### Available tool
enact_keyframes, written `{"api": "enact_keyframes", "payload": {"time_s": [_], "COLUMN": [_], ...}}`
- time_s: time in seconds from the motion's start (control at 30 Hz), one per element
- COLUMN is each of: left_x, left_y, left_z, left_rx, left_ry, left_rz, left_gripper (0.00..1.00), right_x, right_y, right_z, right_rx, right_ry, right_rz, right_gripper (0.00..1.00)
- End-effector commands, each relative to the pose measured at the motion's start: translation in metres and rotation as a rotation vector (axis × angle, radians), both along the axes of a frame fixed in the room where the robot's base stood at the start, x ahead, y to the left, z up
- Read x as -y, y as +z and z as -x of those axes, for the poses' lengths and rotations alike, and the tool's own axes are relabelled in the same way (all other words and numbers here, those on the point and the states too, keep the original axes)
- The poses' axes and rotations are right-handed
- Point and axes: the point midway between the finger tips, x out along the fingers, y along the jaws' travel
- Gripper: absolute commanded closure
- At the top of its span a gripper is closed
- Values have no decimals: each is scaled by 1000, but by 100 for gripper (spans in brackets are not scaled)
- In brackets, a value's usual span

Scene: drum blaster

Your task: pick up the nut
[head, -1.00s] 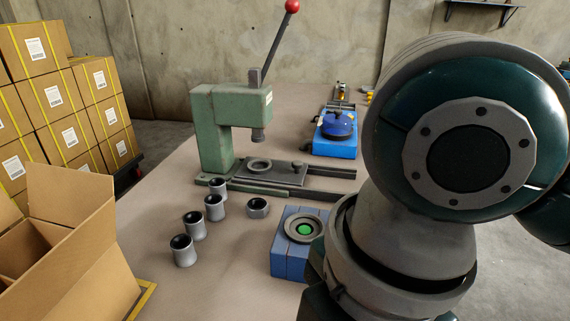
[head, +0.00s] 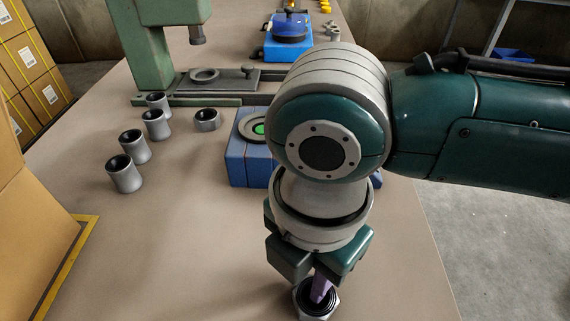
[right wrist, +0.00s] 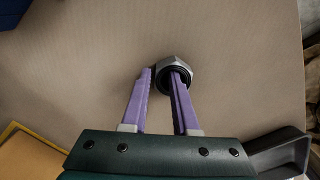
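The nut (head: 332,303) is a silver, thick-walled ring with a dark threaded hole, on the tabletop at the bottom of the head view. It also shows in the right wrist view (right wrist: 182,60). My right gripper (head: 319,292) points down at it. In the right wrist view its two purple fingers (right wrist: 163,74) are apart: one is over or in the hole, the other just outside the nut's left edge. A gap shows between the fingers, with the nut's wall between them. Contact cannot be made out. My left gripper is not in view.
Several grey cylinders (head: 124,174) and a similar short ring (head: 207,120) stand on the table (head: 190,250) to the left. A blue block (head: 238,160) lies behind my right arm. A green press (head: 155,50) stands farther back.

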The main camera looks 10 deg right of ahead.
Motion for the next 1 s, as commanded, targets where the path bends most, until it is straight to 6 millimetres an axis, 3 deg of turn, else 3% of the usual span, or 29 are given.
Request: {"api": "enact_keyframes", "payload": {"time_s": [0.27, 0.5, 1.0], "left_x": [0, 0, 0], "left_y": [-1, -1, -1], "left_z": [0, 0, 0], "left_rx": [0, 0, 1], "left_ry": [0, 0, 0], "left_rz": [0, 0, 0], "left_gripper": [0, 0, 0], "right_x": [0, 0, 0], "right_y": [-3, -3, -3], "right_z": [0, 0, 0], "right_rx": [1, 1, 1], "right_ry": [1, 1, 0], "right_rz": [-1, -1, 1], "right_gripper": [73, 100, 100]}}
